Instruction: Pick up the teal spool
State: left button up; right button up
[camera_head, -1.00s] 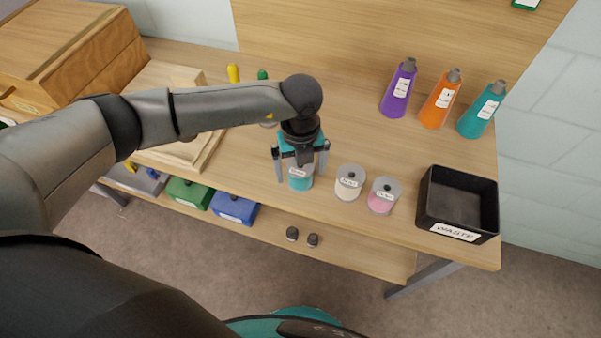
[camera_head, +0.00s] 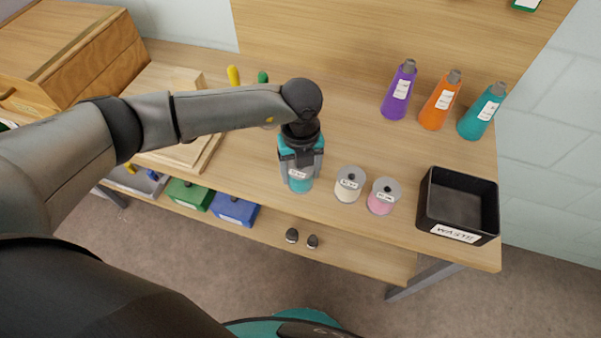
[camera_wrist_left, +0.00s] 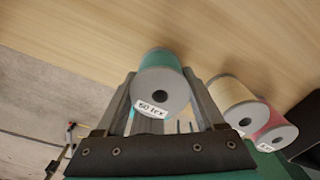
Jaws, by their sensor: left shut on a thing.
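The teal spool (camera_head: 300,184) stands on the workbench near its front edge, with a grey end and a white label. It also shows in the left wrist view (camera_wrist_left: 160,85), between the two fingers. My left gripper (camera_head: 301,180) comes down on it from above and is shut on it, one finger on each side. The left wrist view shows the fingers (camera_wrist_left: 164,95) along both sides of the spool. The spool appears to be still at table height. My right gripper is not in view.
A cream spool (camera_head: 348,185) and a pink spool (camera_head: 383,196) stand close to the right of the teal one. A black waste bin (camera_head: 429,207) is farther right. Purple (camera_head: 399,92), orange (camera_head: 440,101) and teal (camera_head: 481,113) bottles stand at the back. A wooden frame (camera_head: 207,152) lies left.

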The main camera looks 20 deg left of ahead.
pick_arm(q)
jog(key=shift+c, duration=0.4)
jog(key=shift+r, duration=0.1)
